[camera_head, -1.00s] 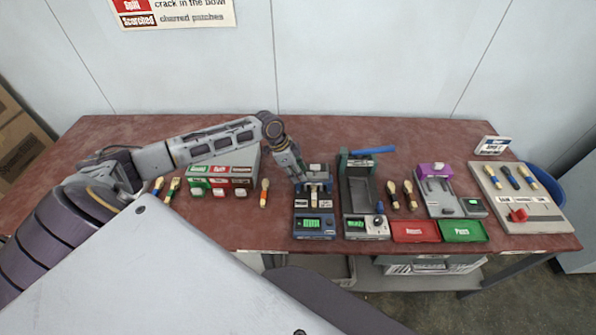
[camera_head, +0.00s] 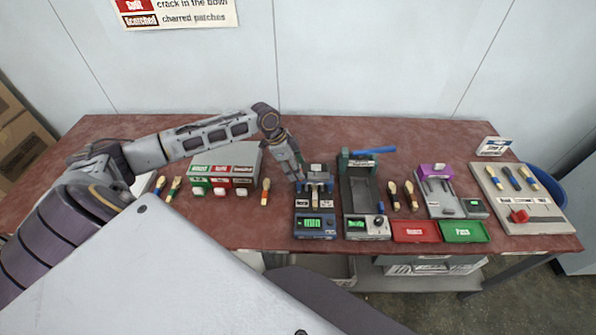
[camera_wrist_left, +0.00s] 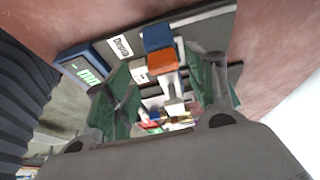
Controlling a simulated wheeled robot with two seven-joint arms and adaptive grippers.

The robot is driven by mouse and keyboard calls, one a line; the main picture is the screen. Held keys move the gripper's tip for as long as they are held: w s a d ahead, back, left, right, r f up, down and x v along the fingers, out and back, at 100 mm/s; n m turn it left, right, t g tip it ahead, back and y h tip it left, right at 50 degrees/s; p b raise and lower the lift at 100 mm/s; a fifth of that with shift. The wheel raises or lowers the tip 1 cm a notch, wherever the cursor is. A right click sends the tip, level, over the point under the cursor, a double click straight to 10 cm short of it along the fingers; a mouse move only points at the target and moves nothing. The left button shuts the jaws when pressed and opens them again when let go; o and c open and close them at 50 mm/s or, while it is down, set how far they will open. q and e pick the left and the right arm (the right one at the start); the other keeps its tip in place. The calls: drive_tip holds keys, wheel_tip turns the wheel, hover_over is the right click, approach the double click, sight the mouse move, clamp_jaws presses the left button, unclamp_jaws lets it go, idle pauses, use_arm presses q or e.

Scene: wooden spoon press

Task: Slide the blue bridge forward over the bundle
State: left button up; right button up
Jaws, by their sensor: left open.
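A dark blue press (camera_head: 316,203) with a lit green display (camera_head: 313,224) stands near the middle of the table. Its blue bridge (camera_head: 319,177) shows small at the back, partly hidden by my arm, with a pale piece under it that I cannot make out clearly. My left gripper (camera_head: 302,181) reaches the back left of this press. In the left wrist view its green fingers (camera_wrist_left: 163,96) are spread apart. Between and beyond them are a blue block (camera_wrist_left: 158,37) and an orange block (camera_wrist_left: 162,62). I cannot tell whether the fingers touch anything.
A second press with a blue lever (camera_head: 374,150) stands just to the right. A red tray (camera_head: 416,232) and a green tray (camera_head: 465,232) lie at the front right. A sorting box (camera_head: 222,178) and loose spoons (camera_head: 265,192) are to the left.

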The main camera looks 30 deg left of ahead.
use_arm(q)
drive_tip(key=v, duration=0.8)
drive_tip(key=shift+r, duration=0.4)
drive_tip(key=shift+s, duration=0.15)
idle(0.3)
